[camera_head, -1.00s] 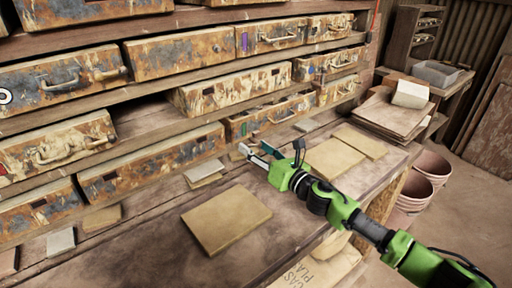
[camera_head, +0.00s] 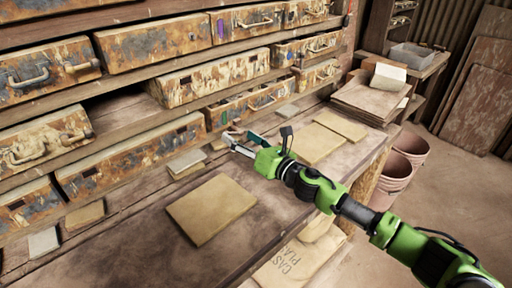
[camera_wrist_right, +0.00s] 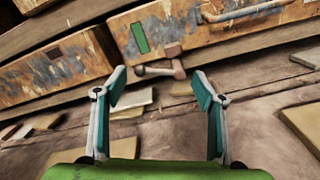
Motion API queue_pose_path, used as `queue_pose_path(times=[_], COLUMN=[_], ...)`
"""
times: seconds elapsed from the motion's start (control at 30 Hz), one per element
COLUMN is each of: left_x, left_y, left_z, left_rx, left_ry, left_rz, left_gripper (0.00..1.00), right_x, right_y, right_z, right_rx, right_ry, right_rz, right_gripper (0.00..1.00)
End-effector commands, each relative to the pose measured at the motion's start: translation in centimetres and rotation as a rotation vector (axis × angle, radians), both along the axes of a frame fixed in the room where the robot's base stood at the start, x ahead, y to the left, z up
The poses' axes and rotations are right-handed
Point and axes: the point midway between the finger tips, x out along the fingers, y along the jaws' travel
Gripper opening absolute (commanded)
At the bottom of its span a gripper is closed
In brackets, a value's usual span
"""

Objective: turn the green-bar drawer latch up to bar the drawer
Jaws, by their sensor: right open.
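The drawer latch (camera_wrist_right: 160,71) is a small brownish handle with a dark end, lying roughly level below the drawer front in the right wrist view. A green bar (camera_wrist_right: 140,38) is painted upright on the drawer front (camera_wrist_right: 180,30) just above it. The same drawer (camera_head: 225,115) shows in the head view, where the latch is too small to make out. My right gripper (camera_wrist_right: 160,86) is open and empty, with its teal-padded fingers either side of the latch in the picture but apart from it. In the head view, my right gripper (camera_head: 237,137) is just in front of the drawer. My left gripper is not in view.
A tan tile (camera_head: 211,208) lies on the bench (camera_head: 130,250) in front, with smaller tiles (camera_head: 187,163) near the drawers. More tiles (camera_head: 316,143) lie to the right. Rusty drawers fill the shelves behind. Buckets (camera_head: 396,180) stand on the floor at right.

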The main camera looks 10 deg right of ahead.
Motion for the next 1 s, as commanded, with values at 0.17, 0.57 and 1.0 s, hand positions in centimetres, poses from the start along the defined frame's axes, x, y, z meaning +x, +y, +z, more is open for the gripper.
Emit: queue_pose_path(times=[0.17,0.57,1.0], left_x=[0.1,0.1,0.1], left_y=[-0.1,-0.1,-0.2], left_z=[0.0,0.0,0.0], left_rx=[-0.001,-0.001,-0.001], left_ry=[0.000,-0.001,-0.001], left_rz=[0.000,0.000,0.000], left_gripper=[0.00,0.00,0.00], right_x=[-3.0,-8.3,-8.7], right_y=[-2.1,-5.8,-5.9], right_z=[-0.1,-0.1,0.0], right_rx=[-0.002,0.000,0.006], right_ry=[0.002,0.003,0.003], right_rz=[-0.002,-0.003,-0.004], right_gripper=[0.64,0.64,0.43])
